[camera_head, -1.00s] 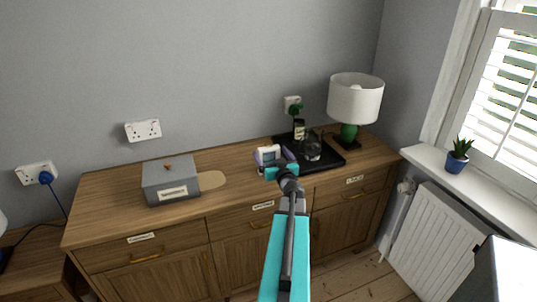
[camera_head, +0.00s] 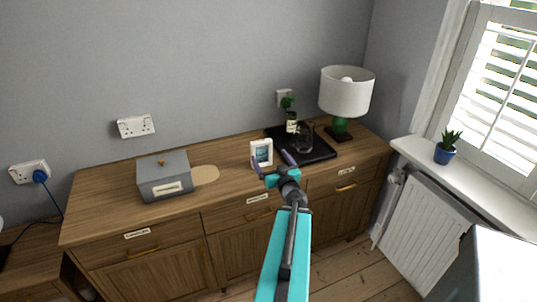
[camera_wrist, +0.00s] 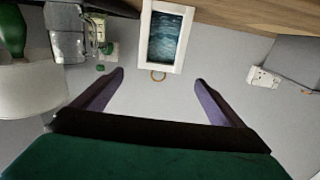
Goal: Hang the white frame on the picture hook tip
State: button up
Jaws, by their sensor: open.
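The white frame (camera_head: 262,152) stands upright on the wooden sideboard, with a blue picture inside. My gripper (camera_head: 270,158) is open and empty, just in front of the frame. I cannot make out the picture hook in either view.
A black tray (camera_head: 318,153) with a bottle (camera_head: 291,122) and a glass jug (camera_head: 306,135) is right of the frame. A lamp (camera_head: 346,92) stands behind it. A grey box (camera_head: 163,175) is at left.

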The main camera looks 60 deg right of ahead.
jog(key=shift+p+v, duration=1.2)
jog(key=shift+p, duration=1.85)
jog(key=shift+r, duration=0.1)
